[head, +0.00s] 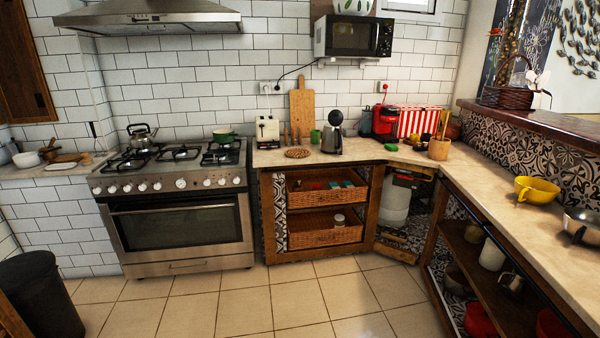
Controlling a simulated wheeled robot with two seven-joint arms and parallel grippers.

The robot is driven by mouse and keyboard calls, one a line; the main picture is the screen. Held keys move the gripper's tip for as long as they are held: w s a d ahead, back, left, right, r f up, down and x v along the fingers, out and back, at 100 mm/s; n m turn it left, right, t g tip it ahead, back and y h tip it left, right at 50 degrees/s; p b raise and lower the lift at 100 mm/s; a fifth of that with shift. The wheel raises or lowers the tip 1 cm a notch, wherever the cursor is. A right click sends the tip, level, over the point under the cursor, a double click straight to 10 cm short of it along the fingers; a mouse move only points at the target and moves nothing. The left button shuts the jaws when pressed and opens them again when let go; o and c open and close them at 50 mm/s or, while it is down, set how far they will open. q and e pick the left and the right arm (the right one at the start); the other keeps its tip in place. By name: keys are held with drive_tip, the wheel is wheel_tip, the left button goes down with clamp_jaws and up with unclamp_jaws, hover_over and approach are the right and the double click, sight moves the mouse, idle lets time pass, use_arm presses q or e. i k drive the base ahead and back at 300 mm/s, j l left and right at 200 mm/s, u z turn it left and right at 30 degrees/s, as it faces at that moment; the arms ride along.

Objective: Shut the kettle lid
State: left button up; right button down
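An electric kettle (331,142) with a grey metal body stands upright on the counter right of the stove. A dark round part, which looks like its lid (335,118), stands raised above the body at the top. A second, stovetop kettle (142,137) with a dark handle sits on the back left of the stove; its lid is too small to judge. Neither of my grippers shows in the head view.
The counter (380,152) holds a toaster (267,131), a green cup (315,137) and a red appliance (385,122) near the electric kettle. A microwave (353,36) hangs above. The tiled floor (245,310) in front is clear. A dark bin (40,295) stands at lower left.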

sight(336, 118)
drive_tip(key=i+z, duration=0.1)
drive_tip(key=i, duration=0.5)
drive_tip(key=i+j, duration=0.1)
drive_tip(key=i, duration=0.45)
drive_tip(key=i+j+z, duration=0.15)
drive_tip(key=i, duration=0.45)
drive_tip(key=i+j, duration=0.1)
drive_tip(key=i, duration=0.5)
drive_tip(key=i+j+z, duration=0.15)
drive_tip(key=i, duration=0.4)
drive_tip(key=i+j, duration=0.2)
drive_tip(key=i, duration=0.4)
drive_tip(key=l+z, duration=0.05)
